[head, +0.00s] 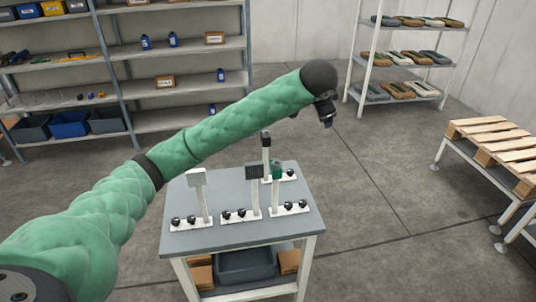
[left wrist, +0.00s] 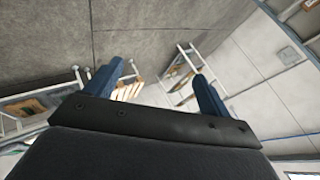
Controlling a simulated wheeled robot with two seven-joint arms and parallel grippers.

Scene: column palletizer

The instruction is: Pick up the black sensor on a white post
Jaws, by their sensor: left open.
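A black sensor (head: 266,140) tops a white post (head: 266,163) at the back of the grey table. In front of it, a dark, box-shaped head (head: 254,172) sits on another white post. My left arm crosses the head view, and its gripper (head: 327,118) hangs above and to the right of the table, apart from the black sensor. In the left wrist view my left gripper (left wrist: 157,85) has its two blue fingers spread with nothing between them. No sensor shows in that view. My right gripper is in neither view.
Shelving (head: 180,52) stands behind, a rack (head: 415,60) at back right, pallets (head: 490,140) at right. Floor between is clear.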

